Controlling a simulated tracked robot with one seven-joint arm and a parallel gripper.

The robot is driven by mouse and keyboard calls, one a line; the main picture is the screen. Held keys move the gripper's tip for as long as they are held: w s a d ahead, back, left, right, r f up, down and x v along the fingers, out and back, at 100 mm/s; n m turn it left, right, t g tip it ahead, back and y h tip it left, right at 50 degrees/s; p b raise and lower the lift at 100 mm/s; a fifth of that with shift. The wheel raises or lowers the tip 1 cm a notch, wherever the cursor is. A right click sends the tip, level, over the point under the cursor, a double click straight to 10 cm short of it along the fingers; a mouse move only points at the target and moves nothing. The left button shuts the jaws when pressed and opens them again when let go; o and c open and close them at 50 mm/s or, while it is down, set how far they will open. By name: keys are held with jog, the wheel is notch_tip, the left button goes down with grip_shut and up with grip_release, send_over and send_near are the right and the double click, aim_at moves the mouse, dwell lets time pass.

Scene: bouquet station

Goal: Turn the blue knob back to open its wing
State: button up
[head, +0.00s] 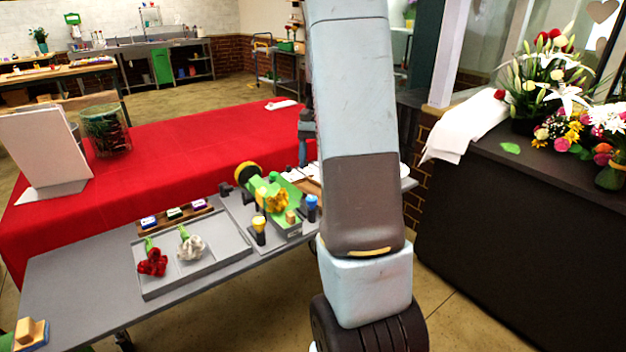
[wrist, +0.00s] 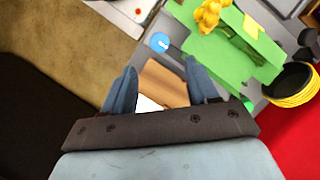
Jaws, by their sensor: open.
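The blue knob (head: 311,203) stands upright at the right end of the green fixture (head: 290,222) on the grey bench. In the wrist view the round blue top of the knob (wrist: 159,42) shows beyond my fingertips, with a pale mark across it. The green fixture (wrist: 225,55) lies right of it and holds a yellow flower (wrist: 208,15). I cannot tell which green part is the blue knob's wing or how it stands. My gripper (wrist: 160,80) is open, its blue fingers apart and not touching the knob. A brown wooden piece (wrist: 165,84) shows between the fingers, below them.
A grey tray (head: 205,268) holds a red flower (head: 152,262) and a white flower (head: 190,246). My arm hides part of the bench in the head view.

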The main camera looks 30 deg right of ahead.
jog(key=shift+v, duration=2.15)
jog(key=shift+a+r, duration=0.1)
jog(key=s+a+r+n+t+h, duration=0.2)
jog(key=s+a+r+n+t, duration=0.25)
jog(key=s+a+r, duration=0.7)
jog(key=s+a+n+t+h, duration=0.1)
jog(key=s+a+n+t, duration=0.3)
jog(key=s+a, duration=0.5)
jog(key=shift+s+a+f, duration=0.3)
jog(key=shift+s+a, duration=0.1)
jog(key=shift+s, duration=0.1)
jog(key=shift+t, duration=0.25)
